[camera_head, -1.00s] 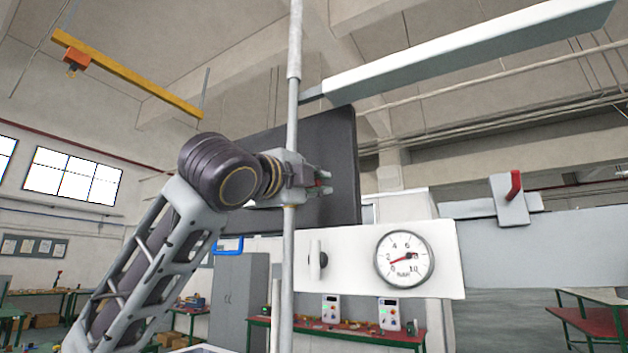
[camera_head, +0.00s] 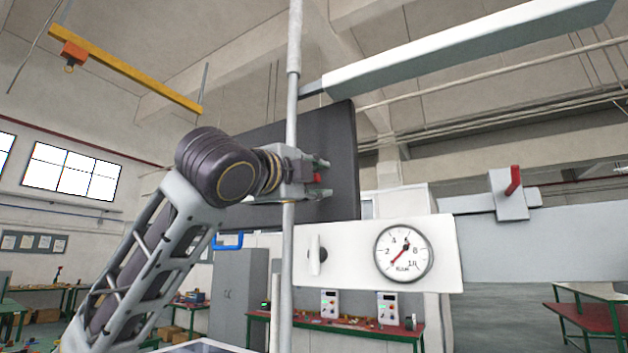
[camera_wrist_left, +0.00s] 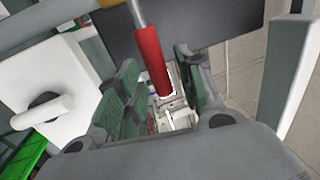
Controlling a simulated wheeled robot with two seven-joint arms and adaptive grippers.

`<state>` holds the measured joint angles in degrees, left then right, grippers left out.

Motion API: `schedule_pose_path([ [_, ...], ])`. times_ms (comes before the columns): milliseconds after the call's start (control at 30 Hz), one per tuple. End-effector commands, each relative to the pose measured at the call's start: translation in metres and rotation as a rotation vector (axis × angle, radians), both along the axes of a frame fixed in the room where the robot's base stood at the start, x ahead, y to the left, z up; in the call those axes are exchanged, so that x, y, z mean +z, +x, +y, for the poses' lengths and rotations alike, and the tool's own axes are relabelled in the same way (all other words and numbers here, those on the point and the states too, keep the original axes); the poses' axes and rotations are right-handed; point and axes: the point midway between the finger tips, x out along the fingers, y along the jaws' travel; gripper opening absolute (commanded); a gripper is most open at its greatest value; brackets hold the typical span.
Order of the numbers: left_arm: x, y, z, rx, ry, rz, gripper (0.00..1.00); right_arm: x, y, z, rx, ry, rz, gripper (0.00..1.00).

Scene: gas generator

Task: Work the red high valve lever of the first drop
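A red lever (camera_head: 317,178) sits between the fingers of my left gripper (camera_head: 322,177) in the head view, in front of a dark panel. In the left wrist view the red lever (camera_wrist_left: 152,62) stands slanted between the two green-padded fingers (camera_wrist_left: 158,95), with a gap on its right side. The gap on its left is hard to judge. The gripper looks open around the lever, and the body hides part of what is behind it. A second red lever (camera_head: 513,180) stands on a grey bracket at the right. My right gripper is out of view.
A white panel with a round pressure gauge (camera_head: 403,252) and a white handle (camera_head: 314,258) lies below the gripper. A vertical grey pipe (camera_head: 293,60) passes close by the left gripper. A long white beam (camera_head: 470,45) runs overhead at the right.

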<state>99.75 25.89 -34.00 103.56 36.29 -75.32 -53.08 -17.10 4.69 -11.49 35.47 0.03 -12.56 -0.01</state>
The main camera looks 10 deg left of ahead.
Motion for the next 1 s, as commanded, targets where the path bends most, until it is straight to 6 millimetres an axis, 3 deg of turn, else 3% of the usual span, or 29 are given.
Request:
schedule_pose_path([
  [267,-0.003,-0.017,0.007,0.000,0.001,-0.001,0.37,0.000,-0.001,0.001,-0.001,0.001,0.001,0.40],
  [1000,-0.022,-0.102,0.037,0.000,0.002,-0.001,0.37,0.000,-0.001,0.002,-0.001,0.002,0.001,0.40],
])
